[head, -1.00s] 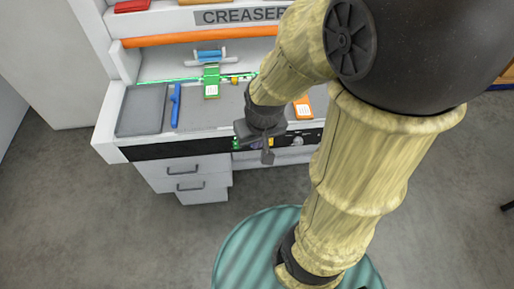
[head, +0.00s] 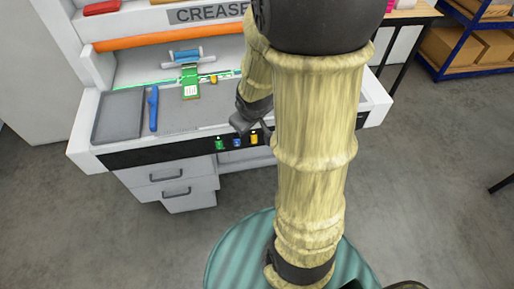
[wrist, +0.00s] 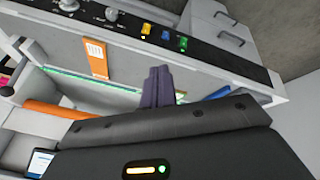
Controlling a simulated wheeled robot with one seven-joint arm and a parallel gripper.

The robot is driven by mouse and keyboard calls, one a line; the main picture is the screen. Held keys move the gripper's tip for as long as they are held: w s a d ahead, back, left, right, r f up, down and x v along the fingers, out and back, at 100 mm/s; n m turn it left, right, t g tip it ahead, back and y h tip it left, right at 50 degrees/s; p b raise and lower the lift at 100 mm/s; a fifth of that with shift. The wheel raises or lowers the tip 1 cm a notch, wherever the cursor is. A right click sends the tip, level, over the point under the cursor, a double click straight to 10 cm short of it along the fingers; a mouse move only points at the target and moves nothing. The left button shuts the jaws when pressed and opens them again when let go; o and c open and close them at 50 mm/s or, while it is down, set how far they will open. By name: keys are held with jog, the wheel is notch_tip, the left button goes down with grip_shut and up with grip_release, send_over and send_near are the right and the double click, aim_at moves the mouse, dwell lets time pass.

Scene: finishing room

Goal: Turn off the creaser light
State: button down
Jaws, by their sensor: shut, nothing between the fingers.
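The creaser (head: 210,14) is a white bench machine with a grey work surface. Its black front panel (head: 150,154) carries a green switch (head: 219,144), a blue switch (head: 237,142) and a yellow switch (head: 254,138). In the wrist view they show as yellow (wrist: 147,29), blue (wrist: 165,35) and green (wrist: 182,43). A thin green glowing line (wrist: 60,70) runs along the back of the surface. My gripper (wrist: 158,72) is shut and empty, apart from the switches. In the head view, my arm hides its fingertips in part and the panel's right portion.
Two knobs (wrist: 112,14) sit on the panel beyond the yellow switch. A blue tool (head: 153,108), a green tag (head: 191,88) and an orange tag (wrist: 96,58) are on the work surface. Drawers (head: 170,182) hang below. Shelves with boxes (head: 450,45) stand at the right.

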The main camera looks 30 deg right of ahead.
aim_at(254, 139)
jog(key=w+d+f+n+y+b, duration=0.1)
jog(key=d+f+n+b, duration=0.4)
jog(key=f, duration=0.5)
jog(key=w+d+f+n+t+y+b, duration=0.1)
jog(key=w+d+f+n+y+b, duration=0.1)
jog(key=f, duration=0.8)
jog(key=d+n+y+b, duration=0.1)
jog(key=d+n+b, duration=0.1)
jog(key=n+b, duration=0.1)
jog(key=shift+d+f+n+t+b, duration=0.3)
jog(key=shift+d+f, duration=0.05)
jog(key=shift+w, duration=0.1)
jog(key=w+a+f, duration=0.1)
jog(key=w+f, duration=0.8)
